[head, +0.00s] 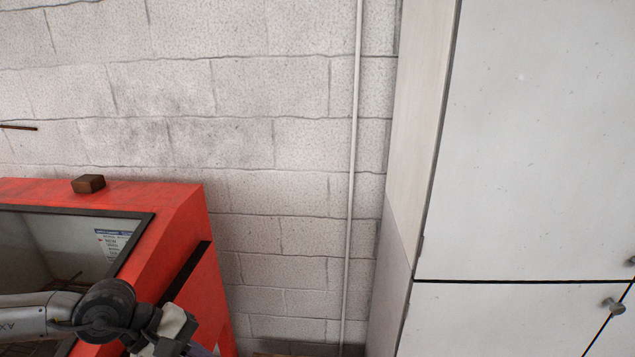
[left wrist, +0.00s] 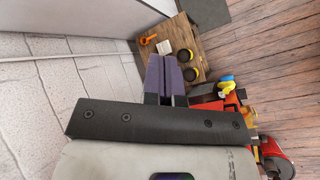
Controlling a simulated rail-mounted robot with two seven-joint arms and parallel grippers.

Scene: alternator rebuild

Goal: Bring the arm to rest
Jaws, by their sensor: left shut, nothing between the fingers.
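My left arm comes in from the lower left in the head view, in front of the red cabinet. Its gripper is cut off by the bottom edge there, with a bit of purple finger showing. In the left wrist view my left gripper (left wrist: 163,72) has its two purple fingers together, with nothing between them. The fingers point towards a wooden bench top, and they appear apart from it. My right gripper is not in view.
A red cabinet (head: 188,222) with a window stands at left, a brown block (head: 88,184) on top. A pale cupboard (head: 530,150) fills the right. A wooden bench (left wrist: 206,68) holds an orange item (left wrist: 147,40) and yellow-and-black round parts (left wrist: 188,74).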

